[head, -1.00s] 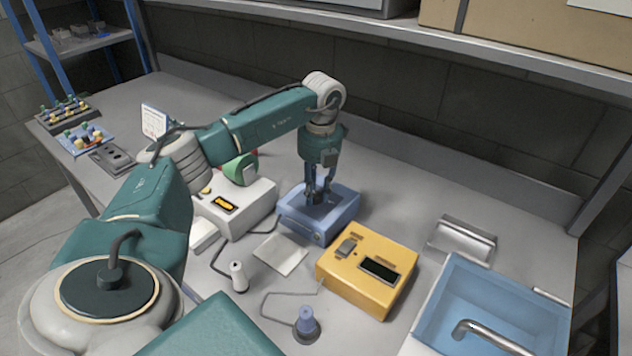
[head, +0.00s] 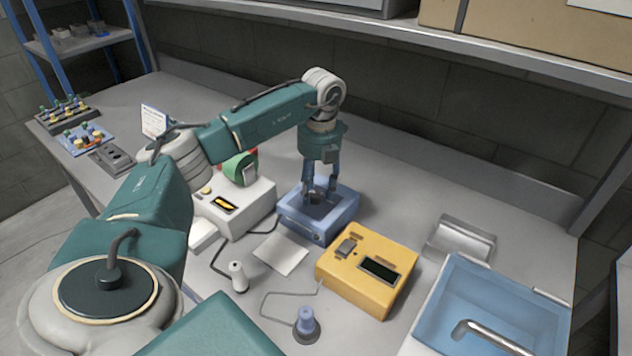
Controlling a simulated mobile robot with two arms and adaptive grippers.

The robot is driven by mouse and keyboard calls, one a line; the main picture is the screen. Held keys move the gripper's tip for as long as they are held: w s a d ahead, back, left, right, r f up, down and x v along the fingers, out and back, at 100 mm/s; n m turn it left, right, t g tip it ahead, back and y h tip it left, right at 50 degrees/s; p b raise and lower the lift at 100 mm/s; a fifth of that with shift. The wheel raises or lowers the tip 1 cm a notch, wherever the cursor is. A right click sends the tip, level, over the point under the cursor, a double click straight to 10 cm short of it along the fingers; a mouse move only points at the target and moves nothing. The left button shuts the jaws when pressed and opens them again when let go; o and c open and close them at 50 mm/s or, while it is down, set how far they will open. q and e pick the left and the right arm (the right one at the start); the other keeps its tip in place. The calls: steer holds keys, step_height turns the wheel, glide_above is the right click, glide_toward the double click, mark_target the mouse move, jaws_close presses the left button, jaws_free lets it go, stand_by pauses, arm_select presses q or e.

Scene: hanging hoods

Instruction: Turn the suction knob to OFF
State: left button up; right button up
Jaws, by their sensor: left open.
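A blue box-shaped unit (head: 345,220) stands on the bench in the middle of the head view. A small round control (head: 317,238) shows on its front face, but I cannot read any marking. My left gripper (head: 320,197) points straight down over the dark round part on top of the blue unit. Its fingers are open, one to each side of that part; I cannot tell whether they touch it. The gripper hides part of the unit's top. I cannot tell which part is the suction knob. My right gripper is not in view.
A yellow box with a display (head: 352,285) stands right of the blue unit, and a white device (head: 243,220) stands left. A blue sink (head: 450,300) with a tap is at the lower right.

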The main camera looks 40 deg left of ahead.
mark_target(318, 194)
arm_select(q)
step_height(318, 194, up, 11)
steer(key=shift+w+d+r, duration=0.15)
steer(key=shift+d, duration=0.1)
stand_by(0.5)
